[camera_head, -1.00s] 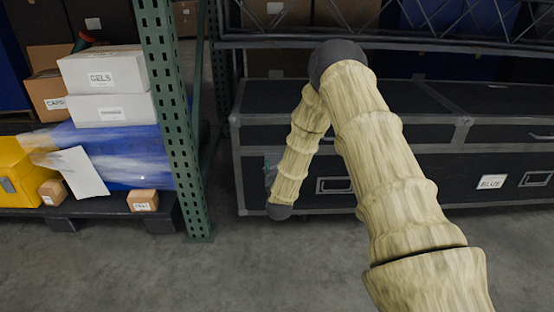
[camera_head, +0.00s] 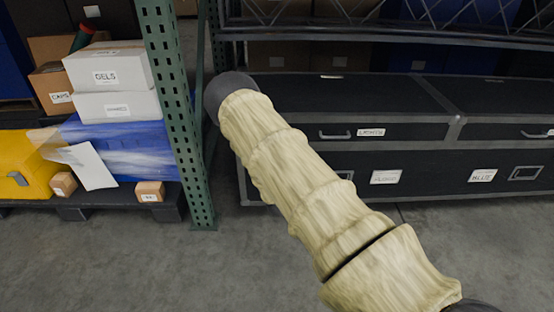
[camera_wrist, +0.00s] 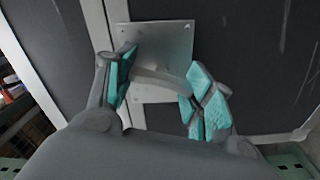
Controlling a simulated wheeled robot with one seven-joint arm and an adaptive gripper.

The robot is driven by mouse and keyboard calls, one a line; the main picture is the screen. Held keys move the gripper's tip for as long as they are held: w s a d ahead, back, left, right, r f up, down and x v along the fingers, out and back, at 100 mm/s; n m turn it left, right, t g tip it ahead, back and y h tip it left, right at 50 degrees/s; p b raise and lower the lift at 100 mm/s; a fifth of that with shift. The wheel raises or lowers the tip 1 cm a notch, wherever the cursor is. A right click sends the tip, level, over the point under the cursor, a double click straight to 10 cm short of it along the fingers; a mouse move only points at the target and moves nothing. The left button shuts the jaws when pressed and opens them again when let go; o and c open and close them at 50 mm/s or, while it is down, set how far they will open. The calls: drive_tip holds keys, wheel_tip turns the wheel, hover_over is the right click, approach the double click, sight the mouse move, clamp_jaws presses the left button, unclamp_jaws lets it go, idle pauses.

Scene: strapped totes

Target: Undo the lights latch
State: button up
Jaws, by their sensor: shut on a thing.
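The lights case is a long black case with grey edging; its LIGHTS label (camera_head: 371,132) shows on the front in the head view. In the wrist view, a silver latch plate (camera_wrist: 172,40) is fixed to a black panel beside a pale metal edge strip. My gripper (camera_wrist: 159,68), with teal pads, is at this plate, one finger on each side of the latch's middle part (camera_wrist: 160,82). It is shut on the latch, though the exact contact is partly hidden by the fingers.
A green rack post (camera_head: 172,110) stands close left of my arm. Left of it, a low shelf holds a GELS box (camera_head: 108,68), a yellow case (camera_head: 25,165) and small cartons. A truss (camera_head: 440,20) lies above the black cases. The grey floor in front is clear.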

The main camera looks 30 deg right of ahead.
drive_tip(key=shift+a+f+n+p, duration=0.1)
drive_tip(key=shift+n+p, duration=0.3)
drive_tip(key=shift+n, duration=1.5)
drive_tip(key=o, duration=1)
drive_tip(key=shift+o, duration=0.2)
drive_tip(key=shift+s, duration=0.1)
drive_tip(key=v, duration=1.1)
drive_tip(key=shift+s+a, duration=0.3)
